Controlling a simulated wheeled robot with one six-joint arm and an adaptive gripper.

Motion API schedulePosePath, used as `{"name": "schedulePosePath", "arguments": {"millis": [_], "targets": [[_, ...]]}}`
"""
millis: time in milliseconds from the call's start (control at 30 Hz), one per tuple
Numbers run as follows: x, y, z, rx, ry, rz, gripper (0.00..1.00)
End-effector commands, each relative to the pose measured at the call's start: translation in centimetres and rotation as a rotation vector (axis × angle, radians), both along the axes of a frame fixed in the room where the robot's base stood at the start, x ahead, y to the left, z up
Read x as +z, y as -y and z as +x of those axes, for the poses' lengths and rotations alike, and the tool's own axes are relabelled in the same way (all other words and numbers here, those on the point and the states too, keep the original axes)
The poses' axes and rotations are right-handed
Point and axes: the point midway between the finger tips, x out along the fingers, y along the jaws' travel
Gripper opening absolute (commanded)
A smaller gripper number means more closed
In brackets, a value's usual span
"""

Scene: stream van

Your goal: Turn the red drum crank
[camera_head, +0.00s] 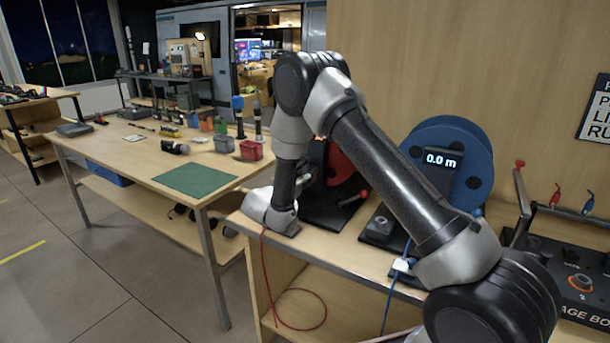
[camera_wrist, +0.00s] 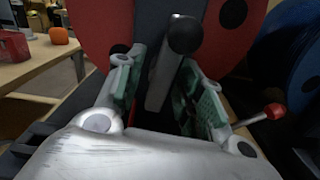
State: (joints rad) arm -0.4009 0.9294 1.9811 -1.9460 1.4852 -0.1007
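The red drum (camera_head: 341,163) stands on the bench in the head view, partly hidden behind my arm. In the wrist view the red drum (camera_wrist: 100,28) fills the background behind a dark upright. A grey bar with a round black end (camera_wrist: 185,35), which looks like the crank handle, stands between the fingers of my gripper (camera_wrist: 160,78). The fingers are apart, with green pads on either side of the bar. I cannot tell whether either pad touches it. In the head view my arm hides the fingers.
A blue drum (camera_head: 470,140) with a display (camera_head: 441,160) reading 0.0 m stands to the right. A red-tipped lever (camera_wrist: 274,111) is close to the right finger. A stage box (camera_head: 575,285) is at far right. A second table (camera_head: 135,158) with items stands left.

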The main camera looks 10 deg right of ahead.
Motion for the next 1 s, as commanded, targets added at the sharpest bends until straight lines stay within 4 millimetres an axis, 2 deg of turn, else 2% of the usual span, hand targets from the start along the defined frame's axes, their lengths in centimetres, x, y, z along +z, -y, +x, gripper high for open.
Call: {"name": "schedulePosePath", "arguments": {"millis": [167,367,1000], "targets": [[-0.01,-0.03,-0.01,0.0,0.0,0.0,0.36],[-0.02,-0.04,-0.03,0.0,0.0,0.0,0.0],[-0.09,-0.06,-0.07,0.0,-0.028,-0.025,0.0]]}}
